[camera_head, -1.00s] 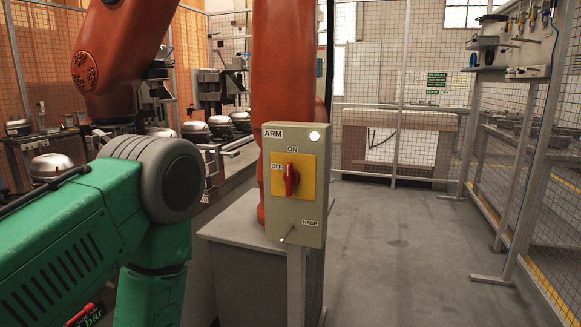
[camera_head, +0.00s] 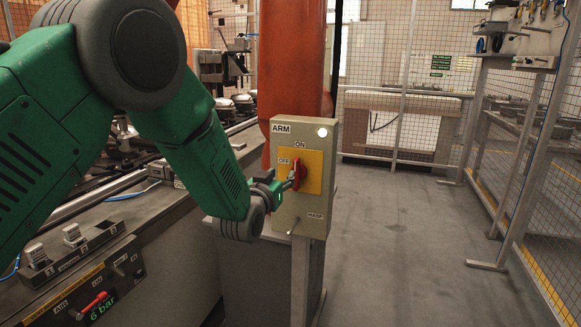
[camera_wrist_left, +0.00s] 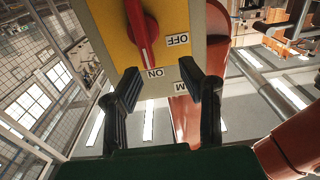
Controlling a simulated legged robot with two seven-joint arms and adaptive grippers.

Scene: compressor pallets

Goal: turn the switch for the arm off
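The grey ARM switch box (camera_head: 290,222) stands on a post, with a yellow plate (camera_head: 314,180) and a red rotary handle (camera_head: 299,172). The handle points up at the ON label; OFF is to its left. In the left wrist view the picture is turned over, and the red handle (camera_wrist_left: 142,35) has its end by the ON label (camera_wrist_left: 155,73). My left gripper (camera_head: 284,183) is in front of the handle from the left. In the wrist view its fingers (camera_wrist_left: 160,78) are open, with the handle's end near the gap between them. I cannot tell whether they touch it. My right gripper is not in view.
A white lamp (camera_head: 322,132) glows at the box's top right, and a HASP label with a small pin is below the plate. An orange robot arm (camera_head: 290,60) stands behind the box. A panel with a red lever (camera_head: 95,303) is at lower left. The floor at right is clear.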

